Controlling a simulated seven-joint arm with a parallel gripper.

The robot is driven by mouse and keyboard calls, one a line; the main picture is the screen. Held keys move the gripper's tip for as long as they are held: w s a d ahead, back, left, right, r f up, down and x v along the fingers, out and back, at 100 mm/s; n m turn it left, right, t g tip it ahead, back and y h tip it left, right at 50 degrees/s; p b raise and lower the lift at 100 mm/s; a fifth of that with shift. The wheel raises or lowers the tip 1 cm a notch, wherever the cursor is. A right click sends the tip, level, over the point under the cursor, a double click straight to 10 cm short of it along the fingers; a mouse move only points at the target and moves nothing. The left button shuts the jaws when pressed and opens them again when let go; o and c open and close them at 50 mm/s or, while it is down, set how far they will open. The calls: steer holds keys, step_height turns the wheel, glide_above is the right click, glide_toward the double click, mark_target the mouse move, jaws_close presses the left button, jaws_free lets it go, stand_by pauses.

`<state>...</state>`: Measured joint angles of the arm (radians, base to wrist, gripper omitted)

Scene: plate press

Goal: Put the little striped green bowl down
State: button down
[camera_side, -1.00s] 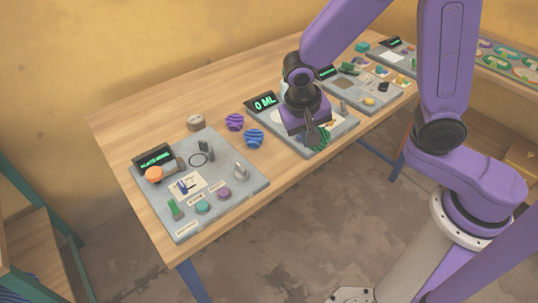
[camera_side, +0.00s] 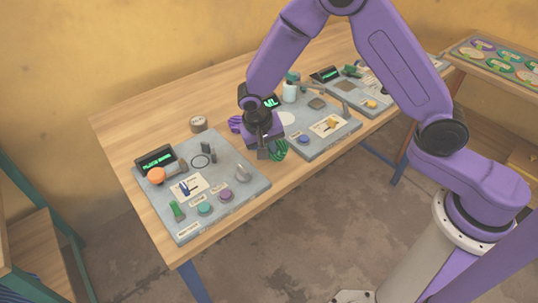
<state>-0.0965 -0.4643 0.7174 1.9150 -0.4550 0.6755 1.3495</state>
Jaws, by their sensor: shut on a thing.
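The little striped green bowl (camera_side: 279,149) is held on its side at the fingers of my gripper (camera_side: 268,151). My gripper is shut on it, above the strip of table between the left panel and the middle panel. My gripper hides part of the bowl. The purple striped bowl (camera_side: 235,122) shows only partly, just left of my gripper. The blue striped bowl is hidden behind my gripper. I cannot tell whether the green bowl touches the table.
The left grey panel (camera_side: 226,200) carries buttons, a knob and a small screen. The middle panel (camera_side: 318,145) holds a white cup (camera_side: 290,92), a blue button and a yellow star. A brown round object (camera_side: 198,124) stands behind the left panel. The wooden table (camera_side: 125,130) is bare at the far left.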

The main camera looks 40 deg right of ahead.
steer(key=shift+f, duration=1.35)
steer(key=shift+f, duration=0.1)
steer(key=c, duration=1.2)
jaws_free()
steer(key=w+v, duration=0.1)
steer(key=v, duration=1)
steer(key=s+d+r+n+y, duration=0.1)
steer(key=s+d+n, duration=0.3)
steer(key=s, duration=0.5)
steer(key=s+d+r+n+y, duration=0.1)
steer(key=s+d+r+n, duration=0.3)
steer(key=s+n, duration=0.3)
steer(key=s+d+r+n+y, duration=0.1)
steer(key=s+d+r+n, duration=0.2)
steer(key=s, duration=1)
steer(key=shift+s+d+r+n+y, duration=0.1)
steer(key=shift+d+n+y, duration=0.1)
steer(key=shift+d+n, duration=0.45)
steer(key=shift+s+d+r+n+y, duration=0.1)
steer(key=shift+d+r+n+y, duration=0.15)
steer(key=shift+n, duration=0.7)
steer(key=shift+f, duration=0.1)
